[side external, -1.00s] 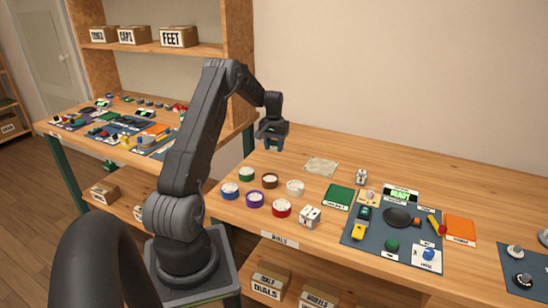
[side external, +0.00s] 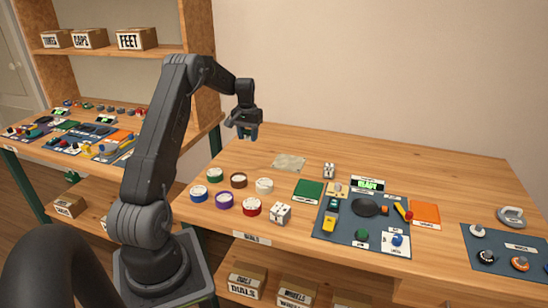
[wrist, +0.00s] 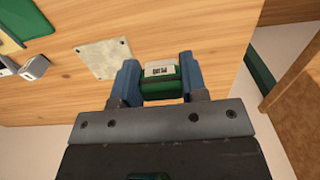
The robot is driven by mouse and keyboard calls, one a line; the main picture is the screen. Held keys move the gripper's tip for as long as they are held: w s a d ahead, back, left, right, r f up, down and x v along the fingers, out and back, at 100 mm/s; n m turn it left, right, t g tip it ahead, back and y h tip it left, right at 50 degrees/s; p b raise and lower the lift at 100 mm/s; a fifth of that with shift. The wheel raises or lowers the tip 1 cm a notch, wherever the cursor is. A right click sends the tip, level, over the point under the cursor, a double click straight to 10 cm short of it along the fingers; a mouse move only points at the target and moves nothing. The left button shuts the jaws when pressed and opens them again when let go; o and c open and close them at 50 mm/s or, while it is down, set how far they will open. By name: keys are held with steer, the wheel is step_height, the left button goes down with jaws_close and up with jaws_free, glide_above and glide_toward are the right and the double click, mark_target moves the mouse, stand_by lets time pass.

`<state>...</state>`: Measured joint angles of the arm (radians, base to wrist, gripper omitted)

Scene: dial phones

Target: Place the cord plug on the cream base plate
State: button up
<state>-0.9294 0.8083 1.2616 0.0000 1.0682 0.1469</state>
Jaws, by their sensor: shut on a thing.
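The cord plug (wrist: 160,83) is a green block with a white label reading PLUG, seen in the wrist view. My gripper (wrist: 159,88) is shut on it, with a blue finger on each side. The gripper also shows in the side view (side external: 246,133), held above the back left of the bench; I cannot make out the plug there. The cream base plate (side external: 289,163) lies flat and bare on the bench, to the right of and below the gripper in that view. In the wrist view the plate (wrist: 103,59) is left of the plug, with small dark spots near its corners.
Several colored round pots (side external: 225,200) stand at the bench's front left. A white cube (side external: 280,213), a green card (side external: 308,191) and a blue-grey mat (side external: 340,242) with phone parts lie further right. A small grey-white object (side external: 328,171) stands right of the plate. The back is clear.

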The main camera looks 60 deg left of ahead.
glide_above(279, 166)
step_height(279, 166, down, 7)
steer(key=shift+a+r, duration=0.1)
steer(key=shift+a, duration=0.05)
steer(key=shift+f, duration=2)
steer(key=shift+f, duration=0.1)
steer(key=o, duration=0.9)
